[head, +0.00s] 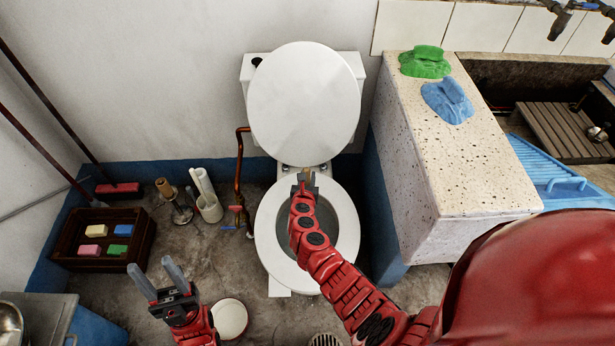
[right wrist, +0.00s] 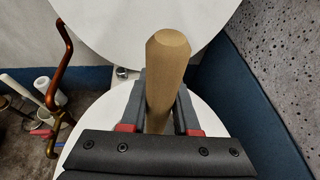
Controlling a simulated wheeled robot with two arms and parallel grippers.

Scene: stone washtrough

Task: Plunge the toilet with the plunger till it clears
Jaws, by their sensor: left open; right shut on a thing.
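The white toilet (head: 266,215) stands against the back wall with its lid (head: 305,95) up and its seat down. My right gripper (head: 306,180) is above the back part of the seat opening. It is shut on the wooden handle of the plunger (right wrist: 168,70), which stands roughly upright between the fingers in the right wrist view. The plunger's lower end is hidden behind my gripper and arm, so I cannot tell whether it touches the bowl. My left gripper (head: 160,280) is open and empty, low at the left, above the floor.
A copper pipe (head: 239,165) runs left of the toilet. A white holder (head: 210,208), a stand with a tan top (head: 165,187) and a dark crate (head: 70,240) with sponges are further left. A speckled counter (head: 430,150) closes the right side. A round white-topped object (head: 230,318) is on the floor.

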